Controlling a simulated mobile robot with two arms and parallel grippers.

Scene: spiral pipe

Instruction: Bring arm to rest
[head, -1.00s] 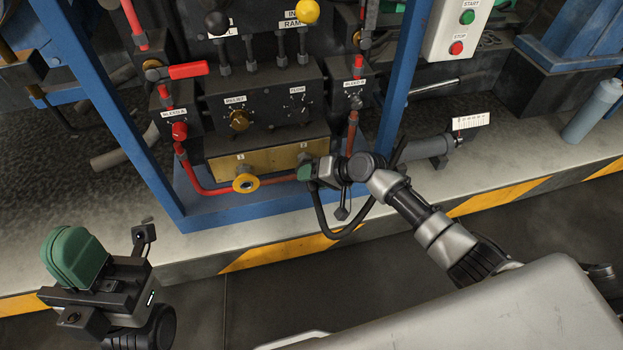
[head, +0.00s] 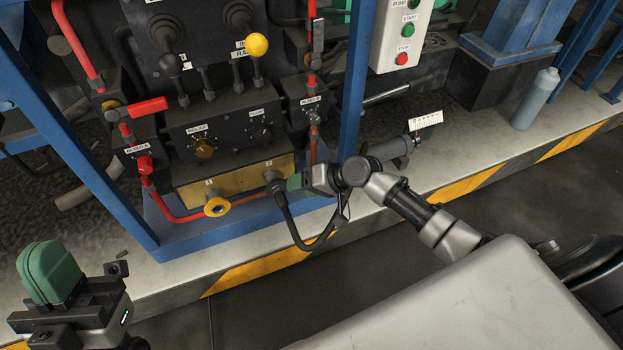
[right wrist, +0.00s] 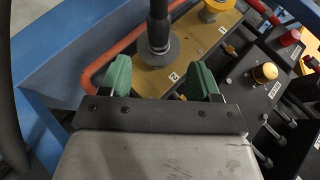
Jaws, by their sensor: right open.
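My right gripper (head: 294,182) is at the right end of the brass block (head: 240,178), just right of the dark hose coupling (head: 271,178) at port 2. In the right wrist view its green fingers (right wrist: 160,80) are apart and empty. The coupling (right wrist: 158,42) stands upright on the block beyond the fingertips, in line with the gap between them. A black hose (head: 290,228) loops below the right gripper; its far end is partly hidden by the arm. My left gripper (head: 50,270) hangs at the lower left, its green fingers seen as one block, away from the panel.
Blue frame posts (head: 352,85) flank the control panel. A yellow-ringed port (head: 217,207), red lever (head: 147,106) and red pipes are nearby. A grey cylinder (head: 388,150) with a white tag is behind my right arm. A grey bottle (head: 536,98) stands right. The floor in front is clear.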

